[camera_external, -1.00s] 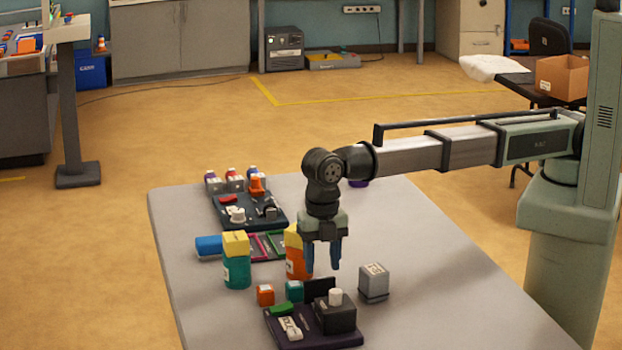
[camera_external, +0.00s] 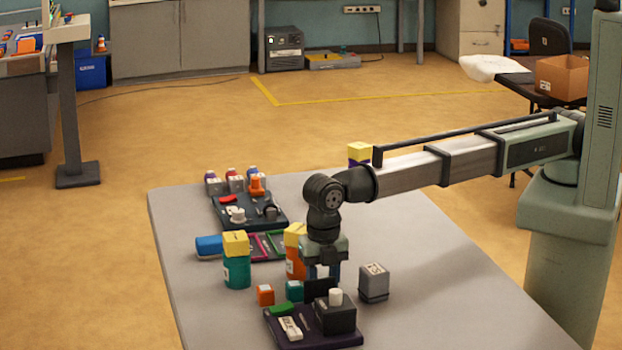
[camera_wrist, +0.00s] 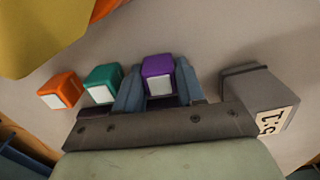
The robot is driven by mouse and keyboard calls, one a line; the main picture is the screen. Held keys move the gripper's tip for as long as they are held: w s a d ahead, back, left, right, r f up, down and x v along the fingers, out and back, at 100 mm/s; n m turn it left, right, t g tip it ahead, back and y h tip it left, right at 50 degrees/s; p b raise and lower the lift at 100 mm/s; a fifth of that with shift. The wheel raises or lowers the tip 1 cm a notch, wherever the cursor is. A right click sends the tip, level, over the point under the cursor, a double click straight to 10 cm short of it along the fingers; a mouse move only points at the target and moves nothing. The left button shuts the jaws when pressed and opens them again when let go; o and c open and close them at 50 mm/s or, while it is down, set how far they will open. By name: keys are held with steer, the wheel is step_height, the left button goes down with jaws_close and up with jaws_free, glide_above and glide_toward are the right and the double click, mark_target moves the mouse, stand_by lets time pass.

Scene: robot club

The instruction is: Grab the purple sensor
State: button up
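The purple sensor (camera_wrist: 158,66) is a small purple block with a pale face, seen in the wrist view between my fingers. My gripper (camera_wrist: 158,82) is open, with one finger on each side of the block; contact with it cannot be made out. In the external view my gripper (camera_external: 322,274) is low over the table, pointing down behind the black box with the white knob. The purple sensor is hidden there.
An orange block (camera_external: 265,295) and a teal block (camera_external: 294,291) sit to the left. A grey block (camera_external: 374,282) stands close on the right. Yellow-capped orange (camera_external: 294,262) and teal (camera_external: 237,270) bottles stand near. A dark tray (camera_external: 281,336) lies in front.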

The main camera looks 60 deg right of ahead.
steer(key=c, duration=0.4)
steer(key=shift+r, duration=0.15)
